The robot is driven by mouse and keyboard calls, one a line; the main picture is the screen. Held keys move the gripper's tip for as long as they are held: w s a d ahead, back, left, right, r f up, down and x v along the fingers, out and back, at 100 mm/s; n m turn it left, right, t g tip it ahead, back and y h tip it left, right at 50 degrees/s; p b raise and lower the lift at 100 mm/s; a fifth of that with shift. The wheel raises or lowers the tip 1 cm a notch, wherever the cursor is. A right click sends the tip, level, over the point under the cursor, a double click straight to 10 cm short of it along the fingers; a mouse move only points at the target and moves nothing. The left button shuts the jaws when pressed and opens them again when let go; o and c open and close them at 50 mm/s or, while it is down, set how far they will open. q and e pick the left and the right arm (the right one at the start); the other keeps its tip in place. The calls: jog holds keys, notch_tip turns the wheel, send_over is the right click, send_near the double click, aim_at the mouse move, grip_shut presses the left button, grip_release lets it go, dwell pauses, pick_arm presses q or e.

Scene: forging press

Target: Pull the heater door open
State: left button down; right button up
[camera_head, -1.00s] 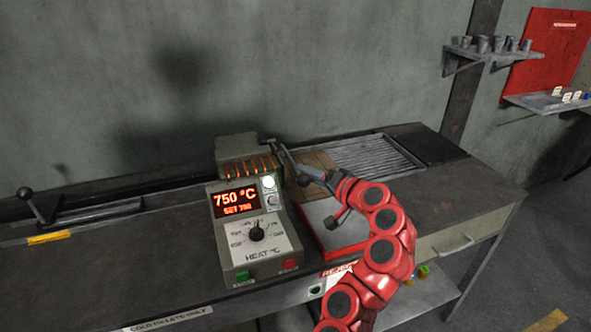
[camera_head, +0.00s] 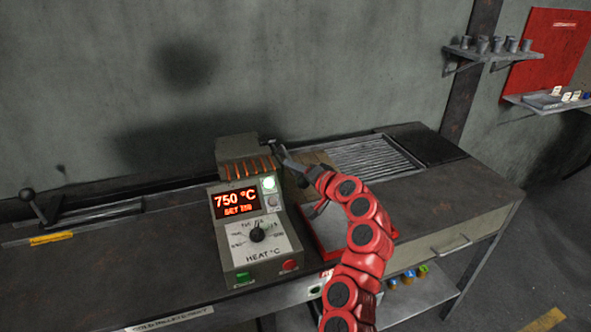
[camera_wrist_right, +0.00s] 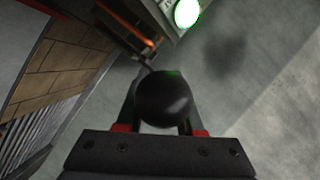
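The heater (camera_head: 232,200) is a grey box with a 750 °C display, a lit green lamp, a dial and glowing orange bars on its sloping top. In the wrist view, its lamp (camera_wrist_right: 187,12) and an orange strip (camera_wrist_right: 130,25) show. My right gripper (camera_head: 287,160) is at the heater's upper right side, at a thin dark bar. In the wrist view, a black ball knob (camera_wrist_right: 163,98) sits between the right gripper's fingers, which close in on both sides of it. The heater door's edge and opening cannot be made out. My left gripper is not in view.
A workbench (camera_head: 110,270) carries the heater. A red-edged tray (camera_head: 330,232) and a slatted grate (camera_head: 375,158) lie right of it. A lever with a black knob (camera_head: 27,195) stands far left. A wall shelf (camera_head: 490,54) holds several small cups.

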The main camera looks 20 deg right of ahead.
grip_shut()
